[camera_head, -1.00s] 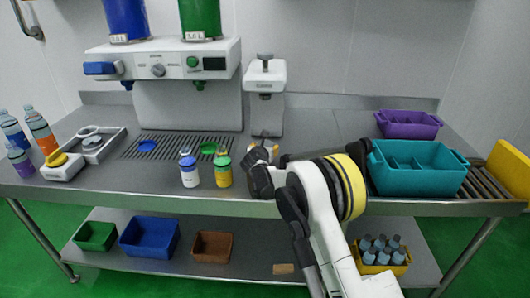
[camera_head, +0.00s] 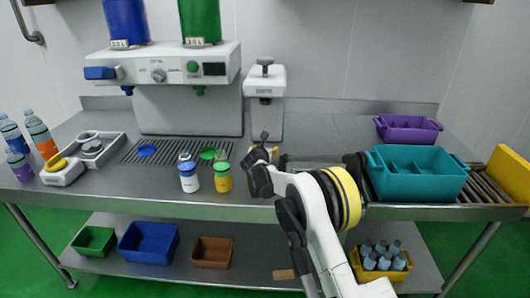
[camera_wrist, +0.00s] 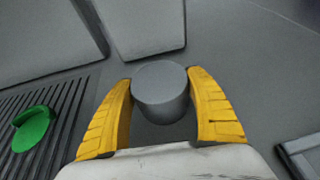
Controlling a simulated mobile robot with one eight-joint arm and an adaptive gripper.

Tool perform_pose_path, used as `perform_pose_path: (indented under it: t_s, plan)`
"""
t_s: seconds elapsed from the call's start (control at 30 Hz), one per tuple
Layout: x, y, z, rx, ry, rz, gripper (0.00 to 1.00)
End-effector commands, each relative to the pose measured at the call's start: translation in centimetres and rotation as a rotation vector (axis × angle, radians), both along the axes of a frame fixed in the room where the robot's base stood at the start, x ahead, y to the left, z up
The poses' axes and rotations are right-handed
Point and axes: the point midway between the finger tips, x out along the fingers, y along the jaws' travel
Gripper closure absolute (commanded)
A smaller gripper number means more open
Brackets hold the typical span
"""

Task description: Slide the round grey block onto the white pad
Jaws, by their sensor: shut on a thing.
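The round grey block (camera_wrist: 160,88) stands between the two yellow fingers of my gripper (camera_wrist: 160,95) in the wrist view. The fingers are shut on its sides. In the head view my gripper (camera_head: 268,152) is low over the worktop, in front of the white press-like machine (camera_head: 264,85); the block cannot be made out clearly there. I cannot make out the white pad for certain in either view. A pale-edged flat thing (camera_wrist: 303,152) is cut off at the lower right of the wrist view.
Two small bottles, one white-and-blue (camera_head: 188,176) and one yellow-and-green (camera_head: 222,176), stand left of my gripper. The slotted drain (camera_head: 128,157) lies behind them. A teal crate (camera_head: 415,185) stands to the right. Bare worktop shows behind my arm.

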Motion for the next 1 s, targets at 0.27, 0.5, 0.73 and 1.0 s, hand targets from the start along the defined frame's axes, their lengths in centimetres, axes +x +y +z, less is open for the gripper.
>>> perform_pose_path:
  t_s: [0.27,0.5,0.73,1.0]
  plan:
    - [0.42,-0.01,0.0,0.0,0.0,0.0,0.75]
    - [0.42,-0.01,-0.07,0.0,0.0,0.0,0.75]
    - [0.41,-0.02,-0.08,0.0,0.0,0.0,0.75]
    - [0.41,-0.02,-0.09,0.0,0.0,0.0,0.1]
